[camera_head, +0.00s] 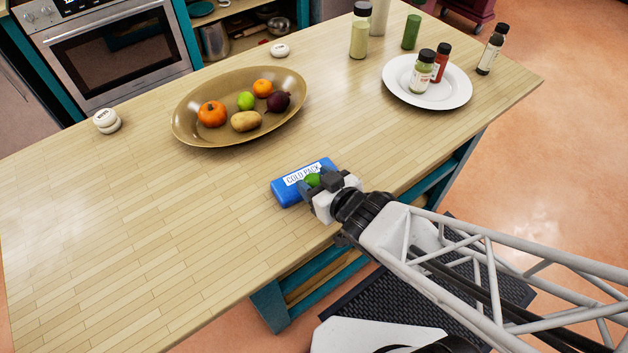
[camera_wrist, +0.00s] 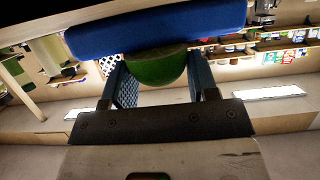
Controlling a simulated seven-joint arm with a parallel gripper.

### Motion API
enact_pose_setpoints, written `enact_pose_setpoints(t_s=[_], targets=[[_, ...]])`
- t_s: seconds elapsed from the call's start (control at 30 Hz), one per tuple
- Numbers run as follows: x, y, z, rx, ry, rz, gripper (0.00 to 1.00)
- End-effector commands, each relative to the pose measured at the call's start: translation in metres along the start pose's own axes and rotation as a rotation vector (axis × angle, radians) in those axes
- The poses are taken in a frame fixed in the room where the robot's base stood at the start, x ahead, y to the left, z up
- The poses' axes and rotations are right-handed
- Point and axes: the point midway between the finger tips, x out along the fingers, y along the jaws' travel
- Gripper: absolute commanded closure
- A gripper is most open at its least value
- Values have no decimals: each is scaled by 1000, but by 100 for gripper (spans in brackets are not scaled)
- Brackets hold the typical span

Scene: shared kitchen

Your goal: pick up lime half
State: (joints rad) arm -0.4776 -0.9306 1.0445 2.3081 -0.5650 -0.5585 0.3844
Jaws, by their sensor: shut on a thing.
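The lime half (camera_head: 313,180) shows as a small green piece between my gripper's fingers, in front of the blue cold pack (camera_head: 286,191). My gripper (camera_head: 318,184) is shut on the lime half near the front edge of the wooden counter. In the wrist view, the green rounded lime half (camera_wrist: 157,68) sits between the two fingers of my gripper (camera_wrist: 157,82), and the blue cold pack (camera_wrist: 157,29) lies right behind it. I cannot tell whether the lime half touches the cold pack.
A brown oval bowl (camera_head: 183,136) holds a pumpkin, a potato and other produce. A white plate (camera_head: 455,98) with bottles stands at the right; more bottles (camera_head: 360,32) stand behind. The left counter (camera_head: 130,230) is clear.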

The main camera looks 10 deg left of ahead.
Motion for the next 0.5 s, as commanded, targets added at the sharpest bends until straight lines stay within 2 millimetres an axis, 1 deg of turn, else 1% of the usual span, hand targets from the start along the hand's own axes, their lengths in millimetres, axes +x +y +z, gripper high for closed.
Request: enact_pose_setpoints(t_s=[0.33, 0.5], targets=[[-1, 0, -3, 0, 0, 0, 73], [-5, 0, -13, 0, 1, 0, 73]])
